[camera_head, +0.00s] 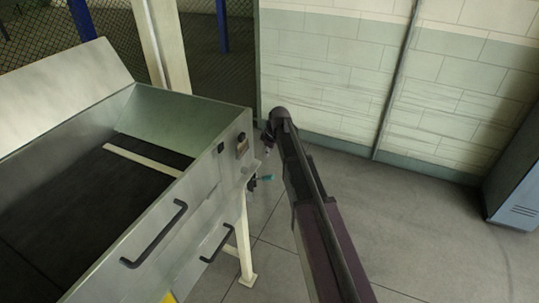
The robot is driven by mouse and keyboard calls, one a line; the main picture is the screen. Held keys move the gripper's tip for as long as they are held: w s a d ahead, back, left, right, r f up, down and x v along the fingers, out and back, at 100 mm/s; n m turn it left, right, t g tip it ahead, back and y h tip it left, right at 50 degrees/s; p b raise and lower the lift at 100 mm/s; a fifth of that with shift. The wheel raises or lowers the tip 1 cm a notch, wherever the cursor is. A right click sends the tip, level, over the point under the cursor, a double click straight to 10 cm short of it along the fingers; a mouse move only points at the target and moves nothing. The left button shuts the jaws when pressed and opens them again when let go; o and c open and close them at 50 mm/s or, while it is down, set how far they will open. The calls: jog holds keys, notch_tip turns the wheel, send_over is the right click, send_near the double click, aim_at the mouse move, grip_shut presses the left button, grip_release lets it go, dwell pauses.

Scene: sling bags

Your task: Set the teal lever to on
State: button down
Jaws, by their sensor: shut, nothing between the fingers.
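The teal lever (265,177) is small and sticks out to the right from a dark mount on the right end of a metal hopper. My gripper (267,151) is small in the view, at the end of my arm, beside the hopper's end wall. It appears a little above the teal lever in the picture, with a small gap between them. The gripper looks shut and empty. Its fingers are too small to make out clearly. The lever's markings cannot be read from here.
The open metal hopper (190,186) fills the left, with black handles (157,236) on its front and a pale leg (244,245) below. A block wall (330,70) stands behind. A blue-grey cabinet (515,175) is at the right. The floor between is clear.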

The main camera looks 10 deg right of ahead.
jog(key=b, duration=0.6)
send_over(266, 176)
jog(key=shift+s+d+x, duration=0.1)
jog(key=shift+s+x, duration=0.05)
jog(key=shift+x, duration=1)
jog(key=shift+s+d+x, duration=0.1)
jog(key=shift+x, duration=1.1)
jog(key=shift+s+d+x, duration=0.1)
jog(key=shift+s+x, duration=0.05)
jog(key=shift+x, duration=1)
jog(key=shift+s+d+f+b, duration=0.25)
jog(key=shift+d+f+b, duration=0.1)
jog(key=shift+f+b, duration=0.45)
jog(key=shift+s+d+f+b, duration=0.3)
jog(key=shift+d+f+b, duration=0.05)
jog(key=shift+f+b, duration=0.35)
